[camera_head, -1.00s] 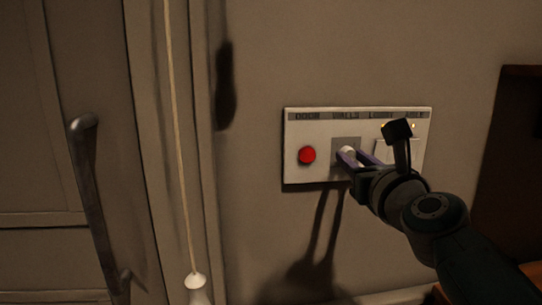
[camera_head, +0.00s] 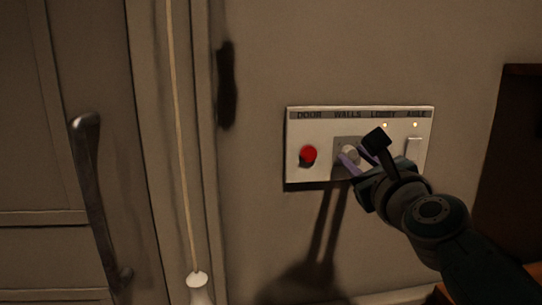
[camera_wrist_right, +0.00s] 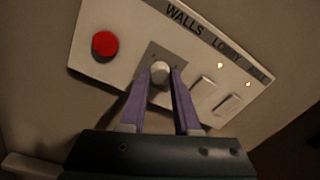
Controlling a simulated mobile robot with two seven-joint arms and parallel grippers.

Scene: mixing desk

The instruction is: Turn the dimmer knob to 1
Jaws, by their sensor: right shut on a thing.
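The dimmer knob (camera_head: 348,153) is a round, pale knob on a grey square plate under the "WALLS" label of a white wall panel (camera_head: 312,123). It also shows in the right wrist view (camera_wrist_right: 160,71), between the tips of two purple fingers. My right gripper (camera_head: 350,161) reaches in from the lower right and is shut on the knob. In the right wrist view the gripper (camera_wrist_right: 160,82) has one finger on each side of the knob, and the panel looks tilted. The knob's pointer or number marks are too small to read. My left gripper is not in view.
A red button (camera_head: 308,155) sits left of the knob under "DOOR". White rocker switches (camera_wrist_right: 228,104) are to its right, with small lit lamps (camera_head: 385,125) above. A pull cord (camera_head: 178,130) and a door with a metal handle (camera_head: 97,200) stand at the left.

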